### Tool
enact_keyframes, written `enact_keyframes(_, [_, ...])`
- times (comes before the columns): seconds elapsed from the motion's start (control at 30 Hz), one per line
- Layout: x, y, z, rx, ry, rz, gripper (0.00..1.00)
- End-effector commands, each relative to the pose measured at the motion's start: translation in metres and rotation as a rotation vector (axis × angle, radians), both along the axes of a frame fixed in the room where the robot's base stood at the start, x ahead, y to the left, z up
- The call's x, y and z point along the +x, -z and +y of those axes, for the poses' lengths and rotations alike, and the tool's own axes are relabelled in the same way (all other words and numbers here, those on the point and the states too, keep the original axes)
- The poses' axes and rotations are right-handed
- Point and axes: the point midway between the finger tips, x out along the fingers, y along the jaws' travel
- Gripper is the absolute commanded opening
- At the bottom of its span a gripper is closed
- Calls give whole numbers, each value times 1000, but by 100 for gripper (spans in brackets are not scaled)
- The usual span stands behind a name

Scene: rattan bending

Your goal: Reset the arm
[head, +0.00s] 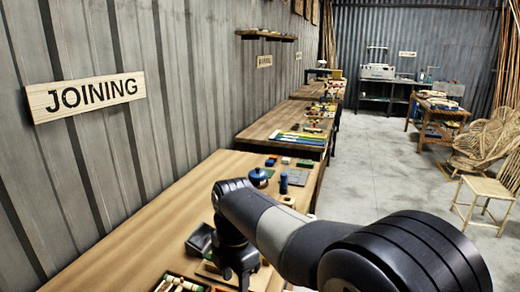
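My arm reaches from the lower right over the near wooden table (130,232). My gripper (240,280) hangs downward at the arm's end, low over the table's right side. Its fingertips are near the bottom edge of the picture. I cannot tell whether it is open or shut, or whether anything is between the fingers.
A black box (200,240) and a tray of small parts (180,284) lie beside my gripper. A blue round pot (259,177) and a blue cylinder (283,183) stand farther back. Rattan chairs (488,190) stand at right. The concrete floor (370,170) between is clear.

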Motion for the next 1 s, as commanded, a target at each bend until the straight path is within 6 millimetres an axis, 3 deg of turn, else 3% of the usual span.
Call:
enact_keyframes(0.5, [31, 37, -44, -19, 548, -5, 43])
enact_keyframes(1.0, [49, 73, -92, -29, 1072, -10, 43])
